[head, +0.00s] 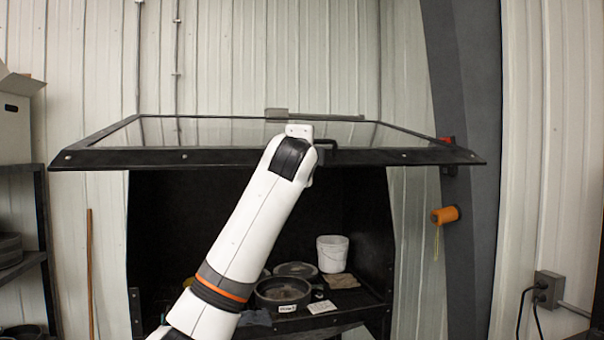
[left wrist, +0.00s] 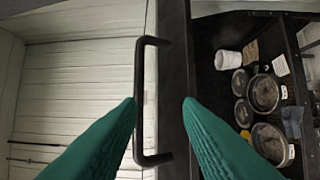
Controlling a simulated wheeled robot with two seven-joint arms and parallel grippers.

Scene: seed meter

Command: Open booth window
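The booth window (head: 230,158) is a glass pane in a black frame, swung up and nearly level above the dark booth. Its black handle (head: 338,146) is on the front edge, right of my left wrist; it also shows in the left wrist view (left wrist: 150,42). My left arm reaches up to that edge, and its fingers are hidden in the head view. In the left wrist view my left gripper (left wrist: 160,102) is open, with teal fingers apart. The handle bar appears between them, close to the left fingertip; contact cannot be told. My right gripper is not in view.
Inside the booth, a white bucket (head: 332,254), a round dark pan (head: 283,292) and other items stand on the shelf. An orange spool (head: 446,215) hangs on the grey post at right. A shelf with a box (head: 15,128) is at far left.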

